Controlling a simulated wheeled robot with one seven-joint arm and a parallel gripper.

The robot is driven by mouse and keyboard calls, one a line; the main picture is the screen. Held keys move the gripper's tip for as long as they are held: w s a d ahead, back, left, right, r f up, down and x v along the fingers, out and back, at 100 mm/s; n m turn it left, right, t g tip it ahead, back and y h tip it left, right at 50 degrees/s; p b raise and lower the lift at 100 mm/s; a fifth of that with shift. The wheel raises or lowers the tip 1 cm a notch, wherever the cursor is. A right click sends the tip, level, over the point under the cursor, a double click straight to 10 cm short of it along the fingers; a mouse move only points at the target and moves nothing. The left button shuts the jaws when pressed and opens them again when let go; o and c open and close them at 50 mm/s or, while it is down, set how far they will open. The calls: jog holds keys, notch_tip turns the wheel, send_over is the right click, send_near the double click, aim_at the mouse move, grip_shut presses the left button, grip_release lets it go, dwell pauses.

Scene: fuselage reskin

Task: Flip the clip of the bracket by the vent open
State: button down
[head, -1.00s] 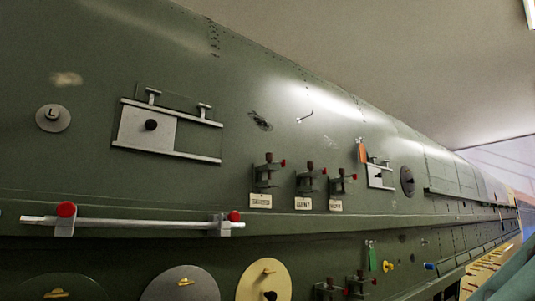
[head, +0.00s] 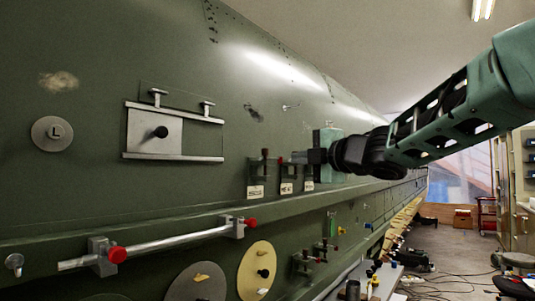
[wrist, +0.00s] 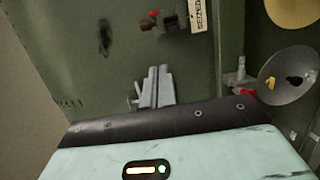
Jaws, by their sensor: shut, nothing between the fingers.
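The bracket by the vent label is the middle one of three small dark brackets (head: 287,171) on the green fuselage side, with its white label (head: 287,188) below. A red tip shows beside it, but my gripper partly covers it, and I cannot tell how its clip stands. My gripper (head: 295,157) reaches in from the right, in front of the middle and right brackets. Its grey fingers (wrist: 158,72) are together and empty in the wrist view. I cannot tell whether they touch the bracket.
The left bracket (head: 263,167) stands close by; a bracket with a red knob and label (wrist: 168,20) shows at the top of the wrist view. A rail with red knobs (head: 175,245) runs below left. A framed sliding plate (head: 150,143) is further left. Cables lie on the floor at right.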

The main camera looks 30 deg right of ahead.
jog(key=shift+f, duration=0.1)
send_near(280, 159)
jog(key=w+a, duration=0.6)
jog(key=d, duration=0.1)
jog(key=d+p, duration=0.1)
jog(key=shift+w+d, duration=0.35)
jog(key=shift+w+d+f+p, duration=0.1)
jog(key=shift+w+d+p, duration=0.15)
jog(key=shift+d+p, duration=0.3)
jog(key=shift+d, duration=0.1)
